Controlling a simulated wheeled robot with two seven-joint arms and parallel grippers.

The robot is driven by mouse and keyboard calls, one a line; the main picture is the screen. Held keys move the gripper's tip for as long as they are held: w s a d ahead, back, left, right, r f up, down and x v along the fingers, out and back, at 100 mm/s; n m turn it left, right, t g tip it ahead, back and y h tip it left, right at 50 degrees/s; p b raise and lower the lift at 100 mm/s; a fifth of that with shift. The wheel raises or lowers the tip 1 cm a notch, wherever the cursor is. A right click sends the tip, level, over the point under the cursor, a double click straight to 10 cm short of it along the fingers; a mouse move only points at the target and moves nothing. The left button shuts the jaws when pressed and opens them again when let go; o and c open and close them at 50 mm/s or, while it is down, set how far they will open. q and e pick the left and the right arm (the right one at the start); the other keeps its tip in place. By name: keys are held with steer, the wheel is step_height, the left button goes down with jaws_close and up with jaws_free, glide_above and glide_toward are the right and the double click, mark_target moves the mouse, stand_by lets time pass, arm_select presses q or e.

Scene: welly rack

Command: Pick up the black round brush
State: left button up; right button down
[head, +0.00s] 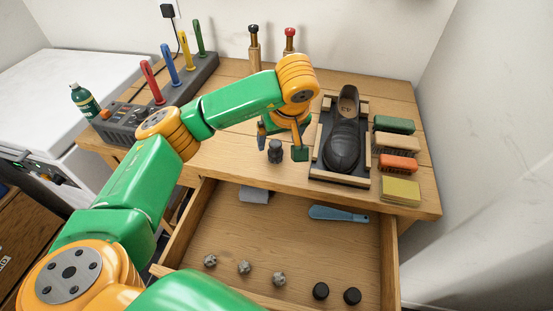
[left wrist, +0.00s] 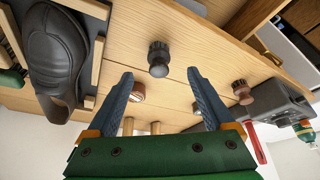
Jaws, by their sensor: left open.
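The black round brush (head: 275,151) stands upright on the wooden table, near its front edge and left of the shoe tray. It also shows in the left wrist view (left wrist: 158,60), centred just beyond the fingertips. My left gripper (head: 281,144) is open and empty. Its two blue fingers (left wrist: 160,83) point toward the brush, one to each side in the picture, with no contact visible. A similar brown round brush (left wrist: 241,89) stands to the right in the left wrist view; my arm seems to hide it in the head view. My right gripper is not in view.
A dark shoe (head: 342,145) sits in a framed tray. Several brushes (head: 397,163) and a yellow sponge (head: 400,191) lie right of it. Below, an open drawer (head: 230,225) holds a blue shoehorn (head: 338,214) and small items. A grey rack (head: 190,80) with coloured handles stands left.

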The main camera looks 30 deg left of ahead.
mark_target(276, 144)
arm_select(q)
steer(key=shift+w+a+f+p, duration=0.1)
steer(key=shift+w+f+p, duration=0.15)
steer(key=shift+f, duration=0.2)
steer(key=x, duration=0.1)
steer(key=p+x, duration=0.1)
steer(key=x, duration=0.1)
steer(key=p+x, duration=0.1)
steer(key=x, duration=0.1)
steer(key=shift+w+a, duration=0.4)
steer(key=shift+a, duration=0.05)
steer(key=shift+w+a+f, duration=0.1)
steer(key=shift+w+f, duration=0.1)
steer(key=shift+f, duration=0.2)
jaws_close()
